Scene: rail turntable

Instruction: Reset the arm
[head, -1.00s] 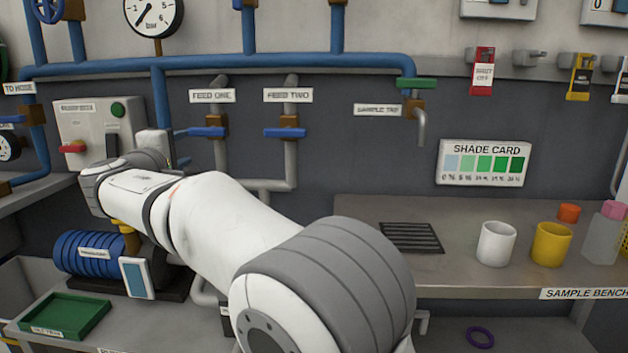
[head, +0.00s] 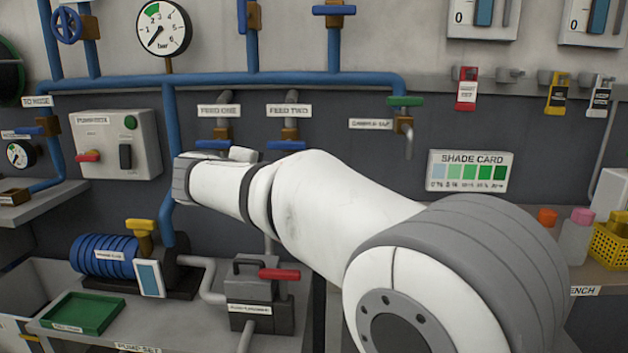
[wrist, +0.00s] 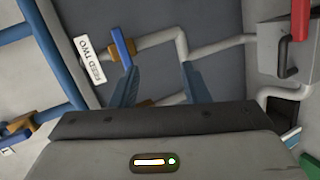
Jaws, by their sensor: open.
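My arm reaches across the head view from the lower right toward the wall pipes, and its far end lies in front of the FEED ONE (head: 219,111) and FEED TWO (head: 288,110) labels' lower area. In the wrist view my gripper (wrist: 158,88) shows two blue fingers spread apart with nothing between them. Beyond them are grey pipes and the blue FEED TWO valve handle (wrist: 122,47). My gripper's fingers cannot be made out in the head view.
A control box (head: 117,145), a blue pump (head: 103,256), a green tray (head: 84,313) and a block with a red lever (head: 279,274) stand at left and below. Hanging tags (head: 467,90) and a shade card (head: 470,171) are on the right wall. Most of the bench is hidden by my arm.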

